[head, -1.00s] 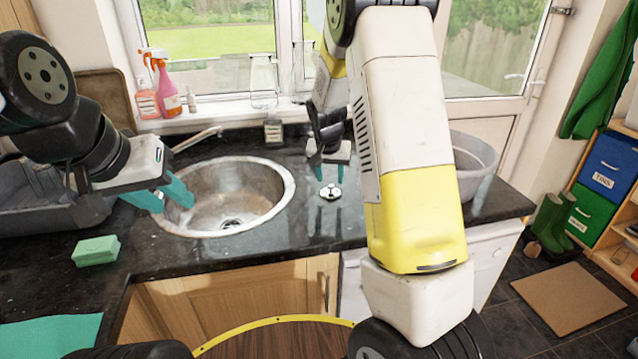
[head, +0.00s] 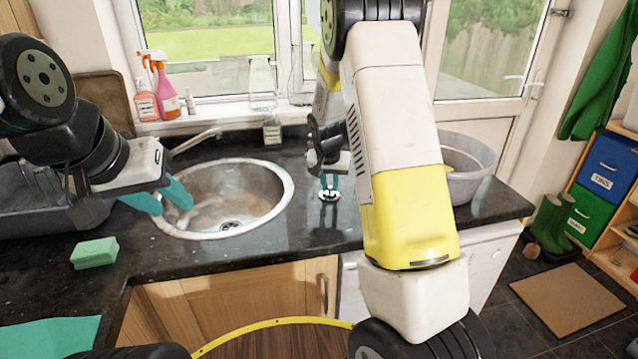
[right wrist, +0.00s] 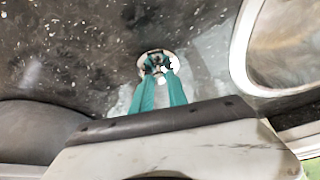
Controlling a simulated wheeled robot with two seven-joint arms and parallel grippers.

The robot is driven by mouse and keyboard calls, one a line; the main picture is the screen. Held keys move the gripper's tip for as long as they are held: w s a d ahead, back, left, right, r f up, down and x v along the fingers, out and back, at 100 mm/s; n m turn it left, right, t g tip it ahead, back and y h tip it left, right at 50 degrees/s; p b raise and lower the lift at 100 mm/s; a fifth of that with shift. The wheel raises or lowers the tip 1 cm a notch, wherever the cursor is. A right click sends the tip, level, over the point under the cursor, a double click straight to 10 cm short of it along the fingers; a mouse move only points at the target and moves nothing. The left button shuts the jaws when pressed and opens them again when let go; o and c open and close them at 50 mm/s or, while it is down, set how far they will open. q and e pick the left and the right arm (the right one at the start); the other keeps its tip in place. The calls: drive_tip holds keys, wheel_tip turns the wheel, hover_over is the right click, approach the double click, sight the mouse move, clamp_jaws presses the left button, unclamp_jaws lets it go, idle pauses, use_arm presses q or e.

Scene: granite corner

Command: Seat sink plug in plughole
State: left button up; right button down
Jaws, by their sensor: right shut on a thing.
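The sink plug (head: 329,196) is a small round metal disc on the dark granite worktop, to the right of the sink. It also shows in the right wrist view (right wrist: 146,66). My right gripper (head: 329,188) points down at it and is shut on its middle; the plug appears to rest on the worktop. The fingertips partly hide its top. The round metal sink (head: 270,212) holds the plughole (head: 231,225) near its front, uncovered. My left gripper (head: 176,203) is open and empty over the sink's left rim.
A tap (head: 197,140) stands behind the sink. A green sponge (head: 94,253) lies at front left. A grey basin (head: 470,165) stands right of my right arm. A small bottle (head: 272,132) is by the sill. The worktop between sink and basin is mostly clear.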

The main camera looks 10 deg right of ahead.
sight(331, 188)
drive_tip(key=shift+r, duration=0.5)
drive_tip(key=r, duration=0.2)
drive_tip(key=shift+s+d+r, duration=0.1)
drive_tip(key=shift+s+r, duration=0.2)
drive_tip(key=shift+r, duration=0.1)
drive_tip(key=s+d, duration=0.1)
drive_tip(key=s, duration=0.4)
drive_tip(key=s+d, duration=0.2)
drive_tip(key=s, duration=0.2)
drive_tip(key=s+d+r, duration=0.1)
drive_tip(key=s, duration=0.4)
drive_tip(key=shift+s+d+r, duration=0.1)
drive_tip(key=shift+s+d, duration=0.15)
drive_tip(key=shift+s, duration=0.1)
